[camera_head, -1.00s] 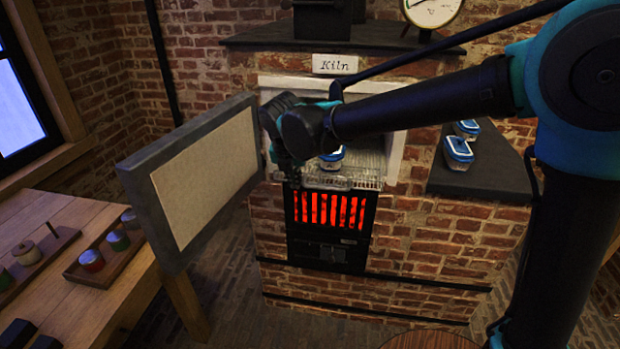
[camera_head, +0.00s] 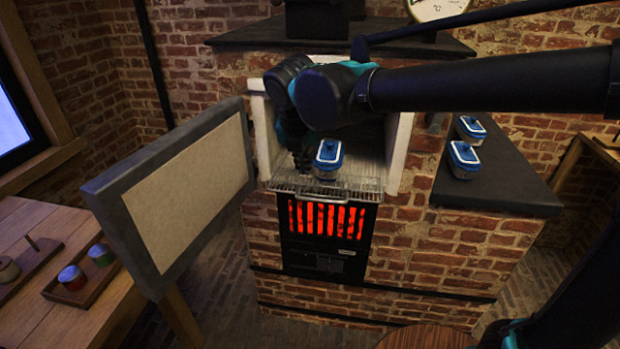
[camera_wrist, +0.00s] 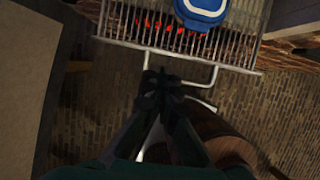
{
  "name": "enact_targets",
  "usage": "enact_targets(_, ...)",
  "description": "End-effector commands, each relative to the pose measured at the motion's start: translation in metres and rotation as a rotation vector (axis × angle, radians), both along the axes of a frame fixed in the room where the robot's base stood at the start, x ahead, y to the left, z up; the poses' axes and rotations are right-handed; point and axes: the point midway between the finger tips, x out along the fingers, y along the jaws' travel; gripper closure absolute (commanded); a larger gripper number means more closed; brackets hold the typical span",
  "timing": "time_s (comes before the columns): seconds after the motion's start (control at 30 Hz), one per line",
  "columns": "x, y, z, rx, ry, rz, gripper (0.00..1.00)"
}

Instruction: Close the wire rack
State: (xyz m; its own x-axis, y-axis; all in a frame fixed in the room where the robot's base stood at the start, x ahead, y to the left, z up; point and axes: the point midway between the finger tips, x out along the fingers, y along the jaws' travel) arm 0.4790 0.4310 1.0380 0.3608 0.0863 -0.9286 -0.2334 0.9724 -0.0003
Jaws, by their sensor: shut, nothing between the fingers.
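The wire rack (camera_head: 352,186) sticks out of the kiln's mouth, over the glowing grate, with a loop handle (camera_head: 328,203) at its front. A blue-lidded jar (camera_head: 328,157) stands on it; the jar also shows at the top of the wrist view (camera_wrist: 202,10). My gripper (camera_head: 303,165) is by the left side of the jar, partly hidden by its own wrist. In the wrist view my gripper (camera_wrist: 162,80) is shut and empty, its tips overlapping the left part of the rack's handle (camera_wrist: 190,84). I cannot tell whether they touch.
The kiln door (camera_head: 190,200) stands open on the left. Two more blue-lidded jars (camera_head: 463,157) sit on the dark side shelf (camera_head: 495,185). A wooden table (camera_head: 30,290) with small pots is at the left. A round wooden top (camera_head: 425,338) is at the bottom.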

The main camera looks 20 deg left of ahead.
Motion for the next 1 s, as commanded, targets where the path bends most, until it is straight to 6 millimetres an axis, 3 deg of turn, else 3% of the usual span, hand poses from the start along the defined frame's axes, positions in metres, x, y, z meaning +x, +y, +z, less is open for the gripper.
enact_targets(0.17, -0.001, -0.003, -0.003, 0.0, 0.0, -0.001, 1.0)
enact_targets(0.7, 0.029, 0.004, -0.079, 0.0, 0.001, -0.001, 1.0)
enact_targets(1.0, 0.031, 0.004, -0.091, -0.002, 0.008, -0.001, 1.0)
